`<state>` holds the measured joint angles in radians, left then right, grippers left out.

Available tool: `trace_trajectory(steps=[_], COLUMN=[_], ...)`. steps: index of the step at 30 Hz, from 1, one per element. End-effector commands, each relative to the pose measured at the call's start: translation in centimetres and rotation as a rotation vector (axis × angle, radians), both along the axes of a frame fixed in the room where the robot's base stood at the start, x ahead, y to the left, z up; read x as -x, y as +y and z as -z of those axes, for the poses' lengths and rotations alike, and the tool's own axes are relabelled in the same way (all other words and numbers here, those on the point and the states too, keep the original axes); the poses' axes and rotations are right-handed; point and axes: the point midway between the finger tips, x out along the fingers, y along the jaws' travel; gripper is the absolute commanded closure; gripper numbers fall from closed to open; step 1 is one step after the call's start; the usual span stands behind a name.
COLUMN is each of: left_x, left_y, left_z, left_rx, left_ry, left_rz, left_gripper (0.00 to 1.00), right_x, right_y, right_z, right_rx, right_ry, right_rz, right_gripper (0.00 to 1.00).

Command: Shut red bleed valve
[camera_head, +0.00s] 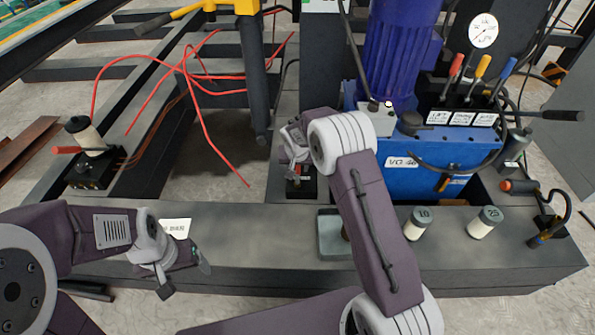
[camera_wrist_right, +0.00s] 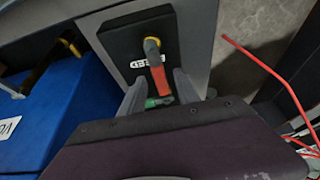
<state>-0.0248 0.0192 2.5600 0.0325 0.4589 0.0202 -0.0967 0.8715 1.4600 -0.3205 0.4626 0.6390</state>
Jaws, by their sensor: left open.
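The bleed valve is a black block with a yellow pivot and a red lever (camera_wrist_right: 160,80); its label, partly hidden, reads "EED". In the head view its black base (camera_head: 301,187) shows below my right gripper (camera_head: 291,160), which hides most of the lever. In the wrist view my right gripper (camera_wrist_right: 158,88) has one finger on each side of the lever, with small gaps visible. A green piece shows near the lever's end, between the fingers. My left gripper (camera_head: 186,278) is open and empty above the front beam, at the lower left.
A blue pump unit (camera_head: 440,155) with coloured levers stands right of the valve. Two capped cylinders (camera_head: 418,224) (camera_head: 484,223) and a grey tray (camera_head: 330,238) are on the front beam (camera_head: 260,252). Another red-handled fitting (camera_head: 68,150) is at left. Red hoses (camera_head: 210,135) lie behind.

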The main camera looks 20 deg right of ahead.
Motion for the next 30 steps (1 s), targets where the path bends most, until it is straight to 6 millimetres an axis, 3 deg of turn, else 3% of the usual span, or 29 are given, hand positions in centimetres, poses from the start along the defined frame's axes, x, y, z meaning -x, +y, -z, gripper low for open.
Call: trace_trajectory(steps=[7, 11, 12, 30], left_x=[-0.01, -0.01, -0.01, -0.01], left_y=[0.00, 0.00, 0.00, 0.00], left_z=[-0.01, -0.01, -0.01, 0.00], left_rx=[0.000, 0.000, 0.000, 0.000], left_ry=[0.000, 0.000, 0.000, 0.000], left_rz=[0.000, 0.000, 0.000, 0.000], left_gripper=[0.25, 0.25, 0.25, 0.25], right_x=[-0.05, -0.05, -0.04, -0.02], right_y=[-0.03, -0.02, -0.02, -0.01], right_z=[0.04, 0.04, 0.03, 0.05], right_rx=[0.000, 0.000, 0.000, 0.000], right_ry=[0.000, 0.000, 0.000, 0.001], right_rz=[0.000, 0.000, 0.000, 0.000], right_gripper=[0.62, 0.98, 1.00, 1.00])
